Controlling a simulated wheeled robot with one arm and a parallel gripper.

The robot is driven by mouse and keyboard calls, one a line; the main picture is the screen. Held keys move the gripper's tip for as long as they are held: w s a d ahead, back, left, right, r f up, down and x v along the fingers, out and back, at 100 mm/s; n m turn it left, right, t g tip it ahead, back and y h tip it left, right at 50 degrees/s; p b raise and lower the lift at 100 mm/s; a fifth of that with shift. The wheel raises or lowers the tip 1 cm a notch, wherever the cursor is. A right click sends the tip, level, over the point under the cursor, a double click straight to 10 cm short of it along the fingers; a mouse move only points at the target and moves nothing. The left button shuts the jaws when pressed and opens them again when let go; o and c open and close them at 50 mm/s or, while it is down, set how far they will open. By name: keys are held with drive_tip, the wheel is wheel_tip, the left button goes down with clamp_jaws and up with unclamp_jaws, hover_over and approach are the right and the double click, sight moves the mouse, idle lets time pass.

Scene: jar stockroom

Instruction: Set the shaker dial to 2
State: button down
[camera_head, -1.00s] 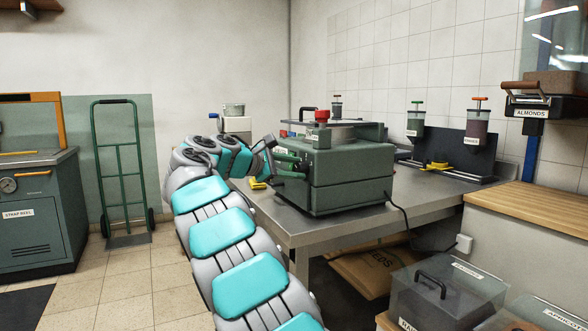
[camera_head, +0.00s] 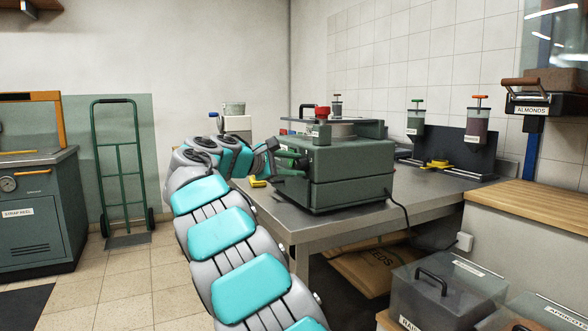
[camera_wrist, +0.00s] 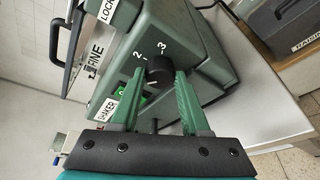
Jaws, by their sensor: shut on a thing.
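The shaker (camera_head: 350,165) is a grey-green box machine on the steel bench in the head view. Its black dial (camera_wrist: 158,69) shows in the wrist view on the front panel, with a printed 2 at its upper left and a 3 above it. My gripper (camera_wrist: 160,78) is shut on the dial, one green finger on each side. A white mark shows low on the dial; I cannot tell whether it is the pointer. In the head view my gripper (camera_head: 294,164) is at the shaker's left face, and the dial is hidden there.
A FINE label and a LOCK label are beside the dial in the wrist view. A yellow-handled part (camera_head: 258,183) is close below my gripper. A black cable runs off the bench's front. Lidded bins (camera_head: 448,290) stand at the lower right.

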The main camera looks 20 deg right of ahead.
drive_tip(key=m+b, duration=0.1)
drive_tip(key=f+m+b, duration=0.1)
drive_tip(key=b, duration=0.1)
drive_tip(key=shift+s+d+t+h, duration=0.1)
drive_tip(key=shift+s+t+h, duration=0.05)
drive_tip(key=shift+t+h, duration=0.2)
drive_tip(key=m+t+h+b, duration=0.1)
drive_tip(key=m+b, duration=0.3)
drive_tip(key=b, duration=0.1)
drive_tip(key=shift+f, duration=0.15)
drive_tip(key=shift+m+h+b, duration=0.45)
drive_tip(key=shift+m+b, duration=0.95)
drive_tip(key=shift+r, duration=0.2)
drive_tip(key=shift+c, duration=1.9)
unclamp_jaws()
drive_tip(key=shift+r, duration=0.1)
